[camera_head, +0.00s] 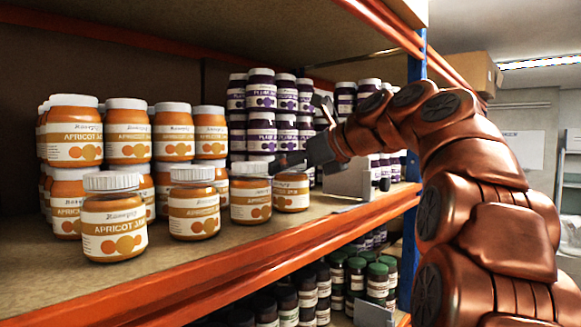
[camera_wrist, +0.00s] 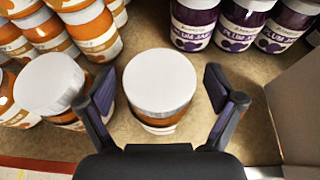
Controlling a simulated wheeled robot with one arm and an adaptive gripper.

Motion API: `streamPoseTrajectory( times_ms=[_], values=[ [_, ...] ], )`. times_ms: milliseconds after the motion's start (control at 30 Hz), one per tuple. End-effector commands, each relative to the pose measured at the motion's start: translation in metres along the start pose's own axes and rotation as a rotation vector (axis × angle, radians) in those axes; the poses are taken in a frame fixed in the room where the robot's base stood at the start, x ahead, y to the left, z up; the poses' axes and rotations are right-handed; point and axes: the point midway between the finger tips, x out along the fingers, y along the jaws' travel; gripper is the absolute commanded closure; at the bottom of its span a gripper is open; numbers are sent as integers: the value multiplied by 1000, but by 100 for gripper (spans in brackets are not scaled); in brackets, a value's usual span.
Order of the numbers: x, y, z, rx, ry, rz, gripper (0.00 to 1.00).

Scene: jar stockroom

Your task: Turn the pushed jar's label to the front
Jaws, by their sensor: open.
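My gripper (camera_head: 299,138) is open above the right end of the front row of apricot jars on the shelf. In the wrist view its two dark fingers (camera_wrist: 164,88) stand on either side of one white-lidded apricot jar (camera_wrist: 160,122), with a gap at the right. The left finger lies close between this jar and its left neighbour (camera_wrist: 47,88); I cannot tell whether it touches. How squarely the label faces front is unclear.
Several apricot jars (camera_head: 127,131) are stacked at the left, with more in the front row. Stacked plum jam jars (camera_head: 262,90) stand behind. A grey panel (camera_head: 349,181) stands to the right. The orange shelf edge (camera_head: 240,262) runs along the front.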

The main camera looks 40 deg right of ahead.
Motion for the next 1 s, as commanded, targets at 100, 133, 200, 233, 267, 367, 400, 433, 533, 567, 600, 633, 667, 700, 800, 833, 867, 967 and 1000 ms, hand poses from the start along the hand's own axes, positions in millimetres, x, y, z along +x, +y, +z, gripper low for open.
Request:
streamPoseTrajectory(
  times_ms=[100, 133, 200, 233, 267, 367, 400, 433, 533, 567, 600, 633, 667, 700, 800, 833, 867, 967, 1000],
  values=[
    [-1, 0, 0, 0, 1, 0, 8],
    [-2, 0, 0, 0, 0, 0, 8],
    [-7, 0, 0, -1, 0, 0, 8],
    [-10, 0, 0, -1, -1, 0, 8],
    [-14, 0, 1, 0, -2, 0, 8],
    [-31, -1, 1, 1, -4, -3, 8],
    [-39, -1, 1, 0, -4, -2, 8],
    [-45, 0, 1, -2, -3, -1, 8],
    [-66, -1, 1, -1, -5, -4, 8],
    [-70, -1, 1, 0, -4, -3, 8],
    [-77, 0, 1, -1, -3, 0, 8],
    [-82, 0, 1, -2, -2, 0, 8],
    [-87, 0, 1, -3, -3, -2, 8],
    [-94, -1, 1, -2, -4, -4, 8],
    [-103, 0, 0, 0, -1, 1, 8],
    [-106, 0, 0, 0, -1, 2, 8],
    [-108, 0, 0, 0, -1, 1, 8],
    [-115, -1, 0, 0, -2, -1, 8],
    [-117, -1, 0, 0, -2, -2, 8]
  ],
)
